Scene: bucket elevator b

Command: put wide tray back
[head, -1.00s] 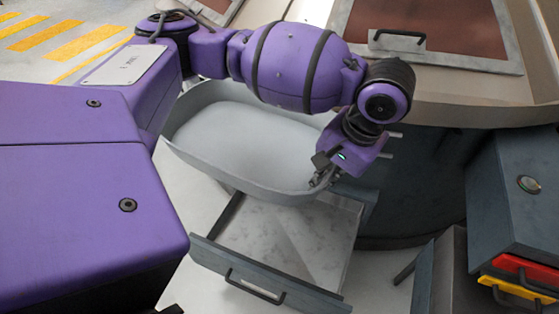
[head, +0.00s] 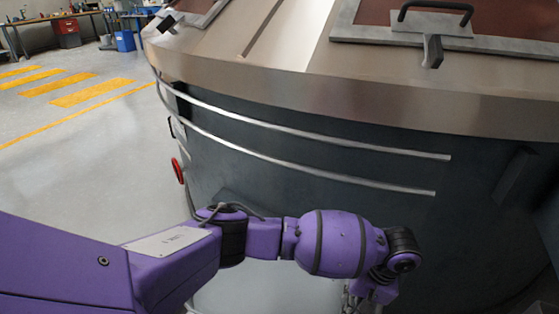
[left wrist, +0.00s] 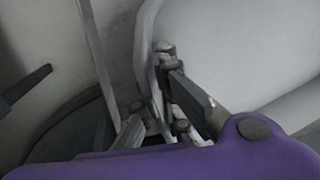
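The wide tray (left wrist: 245,45) is pale grey with a rounded rim and fills the upper right of the left wrist view. In that view my left gripper (left wrist: 165,65) has its fingers closed at the tray's rim, one on each side as far as I can tell. In the head view my left gripper (head: 357,298) is at the bottom edge, mostly cut off. A pale surface (head: 245,290) below my left arm looks like part of the tray, largely hidden. My right gripper is in neither view.
Two curved metal rails (head: 300,140) run along the dark side of the large round machine (head: 330,210), above my arm. A red handwheel (head: 178,170) is at its left. Lids with a black handle (head: 435,10) lie on top. Open floor (head: 70,160) is at left.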

